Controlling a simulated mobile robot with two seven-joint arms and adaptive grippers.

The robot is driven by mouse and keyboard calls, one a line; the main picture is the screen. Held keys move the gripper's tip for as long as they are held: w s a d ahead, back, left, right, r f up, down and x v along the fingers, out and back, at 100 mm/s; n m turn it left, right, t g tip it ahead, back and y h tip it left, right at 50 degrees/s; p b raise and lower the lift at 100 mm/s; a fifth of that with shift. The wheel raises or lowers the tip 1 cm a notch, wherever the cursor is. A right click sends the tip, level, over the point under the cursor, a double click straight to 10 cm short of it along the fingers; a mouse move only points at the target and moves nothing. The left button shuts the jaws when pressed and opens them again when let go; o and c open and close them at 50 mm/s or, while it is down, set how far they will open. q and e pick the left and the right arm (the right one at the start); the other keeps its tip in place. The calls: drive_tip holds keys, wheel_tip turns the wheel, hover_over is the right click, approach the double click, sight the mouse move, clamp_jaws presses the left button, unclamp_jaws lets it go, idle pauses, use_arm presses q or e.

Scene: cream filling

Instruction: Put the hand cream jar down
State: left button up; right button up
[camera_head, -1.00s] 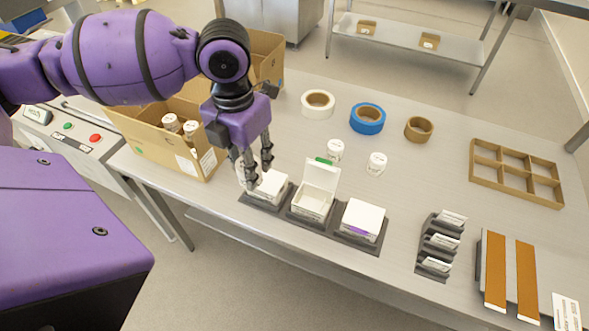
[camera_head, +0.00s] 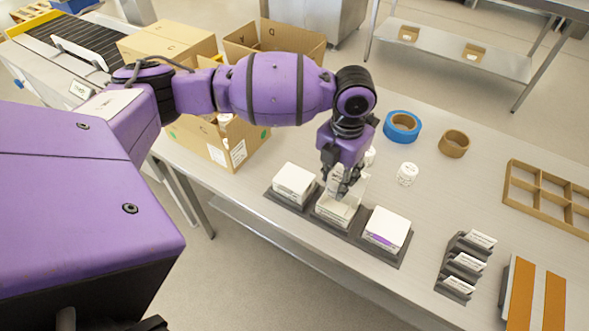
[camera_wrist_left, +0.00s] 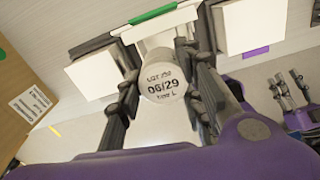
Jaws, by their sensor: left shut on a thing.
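My left gripper (camera_head: 342,190) is shut on the white hand cream jar (camera_wrist_left: 163,86), pointing down over the middle carton. In the left wrist view the jar sits between the two black fingers, its end printed "06/29" facing the camera. The middle white carton (camera_head: 334,213) stands open in a dark holder; its green-edged flap (camera_wrist_left: 165,14) shows in the wrist view. The gripper hides most of the jar and part of the carton in the head view. I cannot tell whether the jar touches the carton. My right gripper (camera_wrist_left: 291,92) shows small at the wrist view's right edge, its fingers apart.
Closed white cartons stand left (camera_head: 294,183) and right (camera_head: 387,228) of the open one. A white jar (camera_head: 407,173) stands behind, near blue tape (camera_head: 402,126) and brown tape (camera_head: 454,143). A cardboard box (camera_head: 215,150) is at left, a divider tray (camera_head: 510,185) at right.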

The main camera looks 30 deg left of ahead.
sight(337, 185)
use_arm(q)
drive_tip(key=shift+w+d+f, duration=0.1)
drive_tip(key=shift+f, duration=0.75)
drive_tip(key=shift+w+d+f, duration=0.1)
drive_tip(key=shift+f, duration=0.75)
drive_tip(key=shift+f, duration=0.6)
drive_tip(key=o, duration=1.2)
wheel_tip(337, 185, up, 13)
drive_tip(key=shift+r, duration=0.15)
